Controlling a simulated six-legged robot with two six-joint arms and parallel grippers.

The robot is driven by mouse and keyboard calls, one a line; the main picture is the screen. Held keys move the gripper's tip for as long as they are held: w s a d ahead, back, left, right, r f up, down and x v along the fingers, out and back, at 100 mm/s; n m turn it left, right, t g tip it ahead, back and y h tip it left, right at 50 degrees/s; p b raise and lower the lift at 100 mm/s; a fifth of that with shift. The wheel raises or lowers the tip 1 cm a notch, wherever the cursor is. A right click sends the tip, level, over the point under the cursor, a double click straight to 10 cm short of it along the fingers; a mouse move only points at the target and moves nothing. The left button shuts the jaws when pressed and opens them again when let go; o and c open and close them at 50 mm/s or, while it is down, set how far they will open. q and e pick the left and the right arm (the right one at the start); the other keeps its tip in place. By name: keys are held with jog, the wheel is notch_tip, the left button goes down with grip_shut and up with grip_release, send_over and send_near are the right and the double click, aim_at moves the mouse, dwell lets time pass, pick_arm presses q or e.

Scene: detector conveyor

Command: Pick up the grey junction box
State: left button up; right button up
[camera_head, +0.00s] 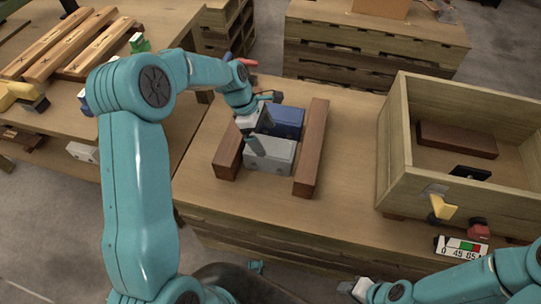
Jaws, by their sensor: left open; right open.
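The grey junction box (274,158) lies on the wooden table between two brown wooden bars, in front of a blue box (289,122). My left gripper (256,142) is open at the left part of the grey box, pointing down and covering some of its left top edge. I cannot tell whether the fingers touch the box. My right gripper (372,290) is open at the bottom edge, far from the box and partly cut off.
The left bar (229,158) and right bar (312,148) flank the boxes closely. A wooden crate (395,150) holding a brown block (457,140) stands at the right. A small display (461,246) is by its front. The table between right bar and crate is clear.

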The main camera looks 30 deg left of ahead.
aim_at(270, 147)
pick_arm(q)
jog(key=shift+w+d+f, duration=0.1)
jog(key=shift+w+f, duration=0.05)
jog(key=shift+f, duration=0.3)
jog(key=b+x, duration=0.1)
jog(key=x, duration=0.4)
jog(key=shift+f, duration=0.2)
jog(key=shift+s+r, duration=0.1)
jog(key=shift+s, duration=0.1)
jog(key=shift+f, duration=0.3)
jog(key=shift+c, duration=0.3)
jog(key=c, duration=1.5)
jog(key=shift+w+r, duration=0.1)
jog(key=shift+c, duration=0.5)
jog(key=shift+r, duration=0.1)
